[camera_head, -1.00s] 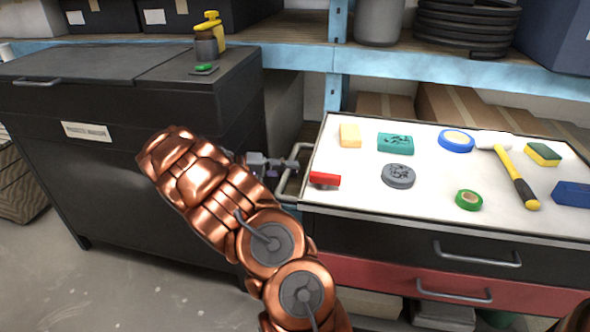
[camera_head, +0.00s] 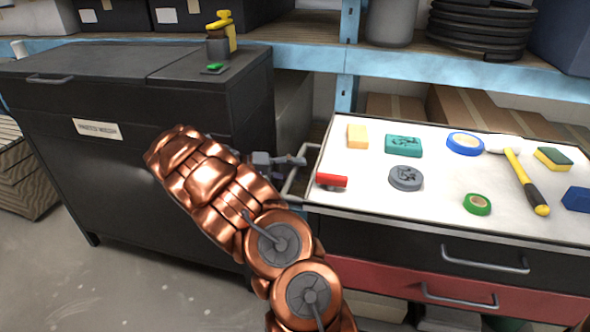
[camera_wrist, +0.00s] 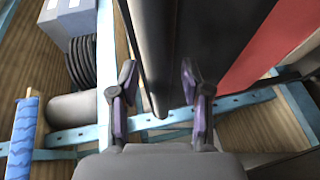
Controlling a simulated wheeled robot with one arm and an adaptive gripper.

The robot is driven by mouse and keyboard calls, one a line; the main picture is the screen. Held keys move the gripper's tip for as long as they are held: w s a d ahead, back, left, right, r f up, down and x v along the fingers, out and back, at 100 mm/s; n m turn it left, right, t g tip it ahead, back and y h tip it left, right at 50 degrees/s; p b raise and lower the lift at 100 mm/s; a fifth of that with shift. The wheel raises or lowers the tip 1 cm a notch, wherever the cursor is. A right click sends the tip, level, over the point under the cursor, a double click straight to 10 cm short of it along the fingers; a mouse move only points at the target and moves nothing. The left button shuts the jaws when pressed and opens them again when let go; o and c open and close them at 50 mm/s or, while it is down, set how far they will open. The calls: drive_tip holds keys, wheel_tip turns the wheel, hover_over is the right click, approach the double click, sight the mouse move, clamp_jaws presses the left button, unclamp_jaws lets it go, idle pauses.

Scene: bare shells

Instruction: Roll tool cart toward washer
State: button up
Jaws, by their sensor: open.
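The tool cart (camera_head: 322,205) stands at the right in the head view, with a white top, a black drawer and a red drawer. Its grey tubular handle (camera_head: 292,186) sticks out from its left side. The black parts washer (camera_head: 100,100) stands to the left, with a gap between it and the cart. My gripper (camera_head: 300,160) is open at the handle, partly hidden behind my copper arm. In the wrist view, its two fingers (camera_wrist: 158,82) stand apart on either side of a dark rounded bar (camera_wrist: 157,85). I cannot tell whether they touch it.
A yellow bottle (camera_head: 228,30) and a dark cup stand on the washer. A blue-framed shelf (camera_head: 440,60) runs behind. Floor (camera_head: 130,285) is clear at front left.

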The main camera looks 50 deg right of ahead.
drive_tip(key=shift+w, duration=0.1)
drive_tip(key=v, duration=1.2)
